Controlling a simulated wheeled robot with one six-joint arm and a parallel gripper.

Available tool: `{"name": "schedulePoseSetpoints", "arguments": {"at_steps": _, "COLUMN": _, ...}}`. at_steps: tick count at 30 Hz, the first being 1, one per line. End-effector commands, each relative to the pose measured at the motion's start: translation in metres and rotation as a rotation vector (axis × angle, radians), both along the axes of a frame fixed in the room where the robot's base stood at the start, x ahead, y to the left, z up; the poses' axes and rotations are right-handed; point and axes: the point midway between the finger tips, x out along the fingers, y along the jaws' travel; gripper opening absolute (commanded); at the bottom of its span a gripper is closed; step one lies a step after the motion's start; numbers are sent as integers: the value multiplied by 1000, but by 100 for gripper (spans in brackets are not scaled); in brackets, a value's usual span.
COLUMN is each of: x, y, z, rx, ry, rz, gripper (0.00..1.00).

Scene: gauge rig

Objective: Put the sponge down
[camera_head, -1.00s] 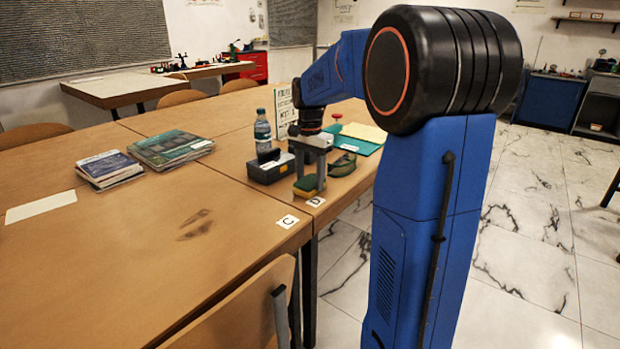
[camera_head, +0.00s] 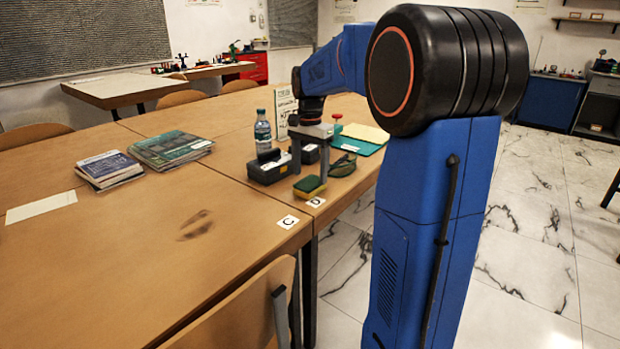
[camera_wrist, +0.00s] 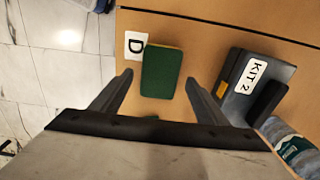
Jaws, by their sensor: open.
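The sponge, green and yellow (camera_head: 309,187), lies on the brown table near its front edge, beside the white D label (camera_head: 316,202). In the wrist view the sponge (camera_wrist: 162,72) shows its dark green face up, with the D label (camera_wrist: 134,46) just left of it. My gripper (camera_head: 311,172) is above the sponge, its fingers pointing down. In the wrist view my gripper (camera_wrist: 160,82) is open, with a finger on each side of the sponge and gaps between. Nothing is held.
A dark box marked KIT 2 (camera_wrist: 252,77) and a water bottle (camera_wrist: 293,148) stand close right of the sponge in the wrist view. Behind the sponge are a green folder (camera_head: 362,147) and dark goggles (camera_head: 343,166). The table left of the C label (camera_head: 288,221) is mostly clear.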

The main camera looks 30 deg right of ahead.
Motion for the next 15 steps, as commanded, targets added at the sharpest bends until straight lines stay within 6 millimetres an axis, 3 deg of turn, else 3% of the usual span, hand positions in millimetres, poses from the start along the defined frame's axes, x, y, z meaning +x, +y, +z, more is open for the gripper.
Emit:
{"name": "schedulePoseSetpoints", "arguments": {"at_steps": 9, "x": 1, "y": 0, "z": 62, "rx": 0, "ry": -2, "rz": 0, "gripper": 68}}
{"name": "schedulePoseSetpoints", "arguments": {"at_steps": 15, "x": 0, "y": 0, "z": 85, "rx": 0, "ry": -1, "rz": 0, "gripper": 68}}
